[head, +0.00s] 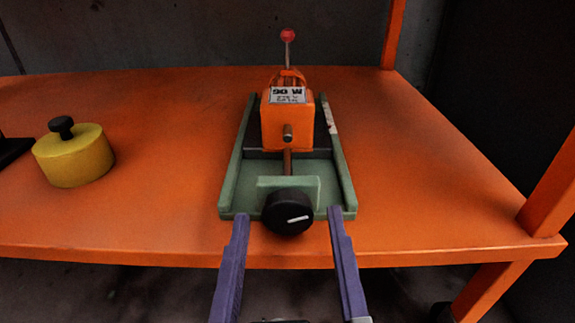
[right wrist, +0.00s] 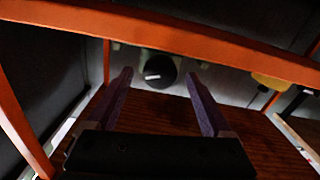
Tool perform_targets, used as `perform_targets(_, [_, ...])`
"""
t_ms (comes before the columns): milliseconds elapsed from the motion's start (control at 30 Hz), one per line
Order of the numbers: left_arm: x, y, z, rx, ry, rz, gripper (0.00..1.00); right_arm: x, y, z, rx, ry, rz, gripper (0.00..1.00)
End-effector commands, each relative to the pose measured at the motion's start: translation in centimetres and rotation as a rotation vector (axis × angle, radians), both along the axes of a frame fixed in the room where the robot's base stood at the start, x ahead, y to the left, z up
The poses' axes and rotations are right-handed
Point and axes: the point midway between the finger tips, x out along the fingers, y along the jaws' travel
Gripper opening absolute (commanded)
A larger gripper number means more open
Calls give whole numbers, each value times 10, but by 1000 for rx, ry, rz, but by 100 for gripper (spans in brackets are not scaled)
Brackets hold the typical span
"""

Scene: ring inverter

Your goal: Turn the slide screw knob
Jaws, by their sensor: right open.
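The black round slide screw knob (head: 288,212) with a white mark sits at the front end of a green slide base (head: 240,165). The mark is tilted slightly off level. My right gripper (head: 288,214) is open, with one purple finger on each side of the knob and gaps on both sides. In the right wrist view the knob (right wrist: 158,69) shows between and beyond the fingertips (right wrist: 160,73). I cannot tell how far the tips reach past its face. A screw rod (head: 288,161) runs from the knob side to the orange block (head: 288,125). My left gripper is not in view.
The slide stands on an orange table (head: 420,190); its front edge lies just below the knob. A yellow weight with a black handle (head: 75,160) stands at left. An orange post (head: 555,190) rises at the right corner.

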Motion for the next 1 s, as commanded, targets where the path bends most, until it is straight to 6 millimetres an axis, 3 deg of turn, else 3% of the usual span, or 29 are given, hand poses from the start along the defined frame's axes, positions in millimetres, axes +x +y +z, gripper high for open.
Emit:
perform_targets(133, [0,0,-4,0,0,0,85,12,0,-1,2,1,0,85])
perform_targets(433, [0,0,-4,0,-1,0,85,14,0,0,0,2,0,84])
perform_targets(1000, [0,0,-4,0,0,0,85,14,0,0,0,2,0,20])
